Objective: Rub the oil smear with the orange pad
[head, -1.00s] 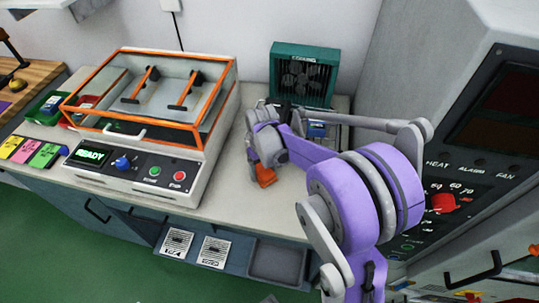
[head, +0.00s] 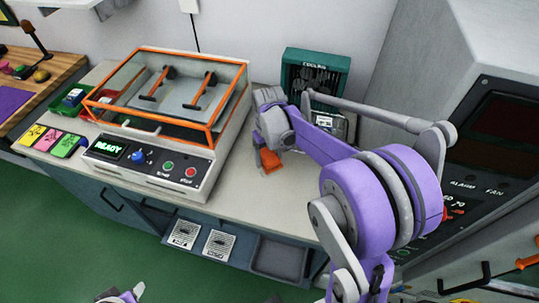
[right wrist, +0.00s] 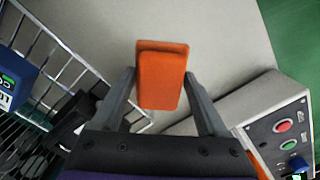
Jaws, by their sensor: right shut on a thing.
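My right gripper (head: 270,150) is shut on the orange pad (head: 270,161), just above or on the pale bench top to the right of the READY machine; contact is unclear. In the right wrist view the pad (right wrist: 160,78) sits between the two fingers, with bare bench beyond it. I cannot make out the oil smear in either view; the pad, gripper or arm may hide it. My left gripper is not in view; only a small purple and grey part of mine shows at the bottom edge of the head view.
The READY machine (head: 150,160) with its orange-framed lid stands left of the gripper. A green cooling fan unit (head: 317,78) is behind, with a wire rack (right wrist: 60,70) close by in the wrist view. A tall grey cabinet (head: 450,60) stands right. Bench front (head: 240,195) is clear.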

